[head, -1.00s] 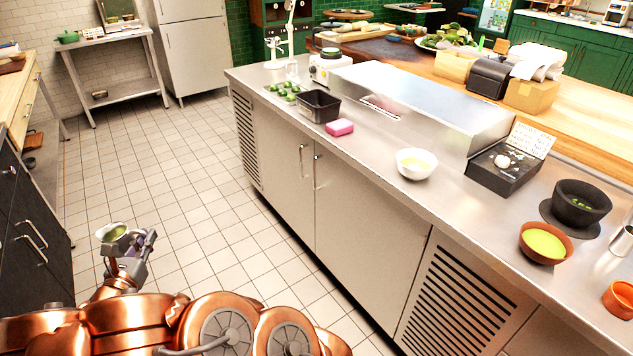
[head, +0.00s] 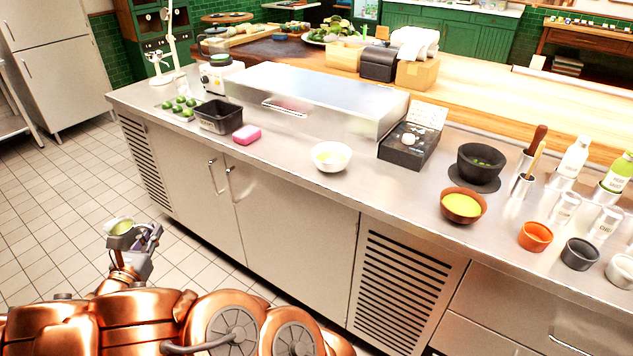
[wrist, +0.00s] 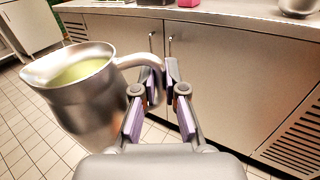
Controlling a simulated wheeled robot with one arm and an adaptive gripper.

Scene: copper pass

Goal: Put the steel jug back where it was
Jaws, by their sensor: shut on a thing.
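The steel jug (wrist: 88,100) is in my gripper (wrist: 160,95), which is shut on its handle in the wrist view. Pale green liquid shows inside the jug, and the jug looks slightly tilted in that view. In the head view the jug (head: 120,228) and my gripper (head: 150,238) are low at the left, over the tiled floor and in front of the steel counter (head: 300,186). The jug is clear of the counter.
Along the counter stand a black bin (head: 219,117), a pink sponge (head: 247,134), a white bowl (head: 331,157), a black scale-like box (head: 407,147), a brown bowl of yellow-green liquid (head: 463,206), and a dark mortar (head: 481,163). Bare counter front lies around the white bowl.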

